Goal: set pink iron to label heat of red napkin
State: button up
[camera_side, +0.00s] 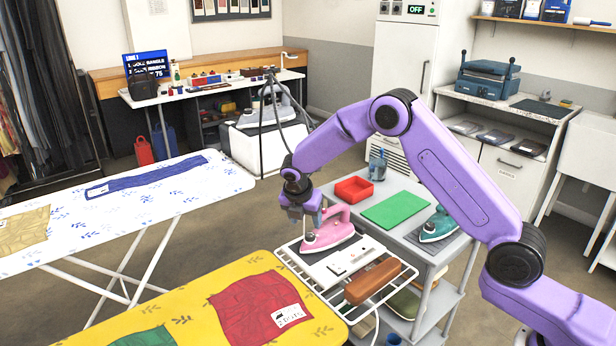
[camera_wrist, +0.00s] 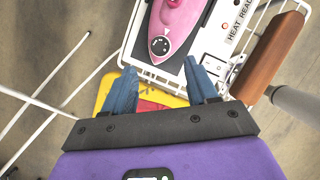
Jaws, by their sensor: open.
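The pink iron (camera_side: 326,234) rests on a white plate in a wire rack at the yellow board's right end. In the wrist view the iron (camera_wrist: 181,18) shows a round dark dial (camera_wrist: 160,46) with light marks. The dial lies just beyond my fingertips. My gripper (camera_wrist: 161,68) is open, with nothing between its two blue-grey fingers. In the side view my gripper (camera_side: 302,220) hangs at the iron's left end. The red napkin (camera_side: 245,304) lies on the yellow ironing board (camera_side: 190,325) with a white label (camera_side: 288,316). The label's marks are too small to read.

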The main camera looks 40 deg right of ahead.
jog(key=v, duration=1)
jog(key=r+m+g+y, duration=0.2)
jog(key=m+y, duration=0.2)
jog(key=m, duration=1)
send_over(310, 235)
jog(key=shift+n, duration=0.4)
notch_tip(310, 235, down, 18)
jog(key=n, duration=0.4)
jog(key=shift+r, duration=0.1)
jog(key=shift+w+r+n, duration=0.1)
jog(key=shift+r+n, duration=0.05)
jog(key=shift+n, duration=0.15)
notch_tip(310, 235, up, 18)
jog(key=s+a, duration=0.1)
jog(key=shift+s+a, duration=0.2)
jog(key=shift+a, duration=0.1)
